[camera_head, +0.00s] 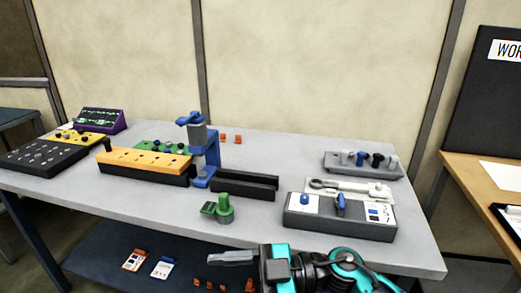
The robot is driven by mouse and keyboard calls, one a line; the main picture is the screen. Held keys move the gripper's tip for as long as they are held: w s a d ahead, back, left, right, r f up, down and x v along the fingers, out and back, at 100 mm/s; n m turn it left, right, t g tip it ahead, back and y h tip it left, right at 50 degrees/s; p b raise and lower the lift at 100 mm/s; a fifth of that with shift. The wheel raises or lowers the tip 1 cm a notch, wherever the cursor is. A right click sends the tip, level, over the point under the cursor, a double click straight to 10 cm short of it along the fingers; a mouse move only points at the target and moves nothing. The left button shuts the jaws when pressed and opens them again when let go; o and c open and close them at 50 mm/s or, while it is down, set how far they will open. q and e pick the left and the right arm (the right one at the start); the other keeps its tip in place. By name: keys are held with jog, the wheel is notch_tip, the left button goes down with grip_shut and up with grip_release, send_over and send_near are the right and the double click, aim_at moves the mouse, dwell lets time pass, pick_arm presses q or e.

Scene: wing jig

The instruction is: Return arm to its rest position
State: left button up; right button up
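One arm of mine, dark with teal parts, comes in at the bottom right and looks like my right arm. Its gripper (232,257) points left over the front edge of the grey table (130,205). Its fingers show as one grey shape from the side, so I cannot tell whether they are apart. I see nothing held in it. My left gripper is not in view.
A green fixture (224,209) stands nearest the gripper. Behind it are a dark channel (245,186), a blue press (207,155) and an orange block (145,160). A grey box (338,222) with a blue switch stands at the right. The front left tabletop is clear.

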jog(key=w+d+f+m+t+h, duration=0.35)
jog(key=d+m+t, duration=0.25)
jog(key=m+t, duration=0.3)
jog(key=w+d+f+m+t+h, duration=0.2)
jog(key=d+f+m+t+h, duration=0.25)
jog(key=d+m+t, duration=0.45)
jog(key=s+d+f+m+g+h, duration=0.2)
jog(key=s+d+f+g+h, duration=0.3)
jog(key=s+d+f+h, duration=0.3)
jog(key=s+f, duration=0.4)
jog(key=f, duration=0.2)
jog(key=shift+f+m, duration=0.3)
jog(key=shift+f, duration=0.1)
